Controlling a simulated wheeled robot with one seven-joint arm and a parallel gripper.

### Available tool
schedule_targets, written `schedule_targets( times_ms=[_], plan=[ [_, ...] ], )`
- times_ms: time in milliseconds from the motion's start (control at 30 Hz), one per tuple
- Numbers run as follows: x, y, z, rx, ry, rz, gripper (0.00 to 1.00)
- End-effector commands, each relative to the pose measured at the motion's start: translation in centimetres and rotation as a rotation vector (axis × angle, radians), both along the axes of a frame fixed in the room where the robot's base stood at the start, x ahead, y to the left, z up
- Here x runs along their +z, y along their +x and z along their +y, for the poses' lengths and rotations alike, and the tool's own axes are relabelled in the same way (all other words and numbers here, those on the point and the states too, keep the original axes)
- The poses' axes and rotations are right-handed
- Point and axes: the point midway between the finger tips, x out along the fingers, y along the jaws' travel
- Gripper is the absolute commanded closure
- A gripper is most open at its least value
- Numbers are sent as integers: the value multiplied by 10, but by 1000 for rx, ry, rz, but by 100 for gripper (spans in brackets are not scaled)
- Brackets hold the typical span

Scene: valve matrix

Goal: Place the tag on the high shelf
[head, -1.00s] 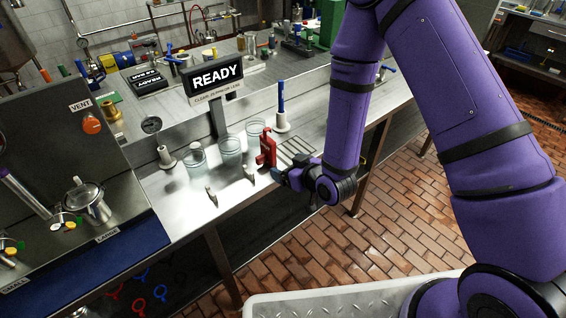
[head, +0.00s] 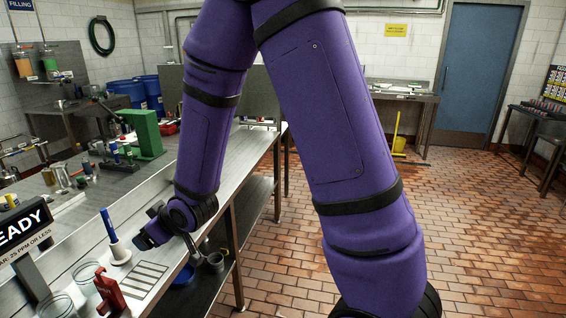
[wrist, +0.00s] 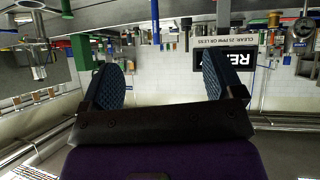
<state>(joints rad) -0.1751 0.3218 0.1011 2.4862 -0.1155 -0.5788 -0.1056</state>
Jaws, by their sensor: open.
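A red upright piece (head: 108,292), which may be the tag, stands on the steel counter at the lower left of the head view, next to a slotted grate. My gripper (head: 147,238) hangs over the counter beyond it, apart from it. In the wrist view my gripper (wrist: 160,84) has its two blue-padded fingers wide apart with nothing between them. That view is upside down. I cannot tell which surface is the high shelf.
The READY sign (head: 22,232), glass beakers (head: 58,305) and a blue-topped holder (head: 112,238) stand on the counter (head: 215,185). A green machine (head: 143,132) stands farther back. Below the counter is a lower shelf with pots (head: 215,262). The brick floor at right is open.

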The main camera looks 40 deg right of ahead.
Motion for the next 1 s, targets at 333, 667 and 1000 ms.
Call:
schedule_targets(
  times_ms=[333,667,1000],
  plan=[
    [97,-45,-61,-153,-59,120,14],
    [168,-126,-109,-298,-64,255,14],
    [213,-233,-139,-420,-29,396,14]
  ],
)
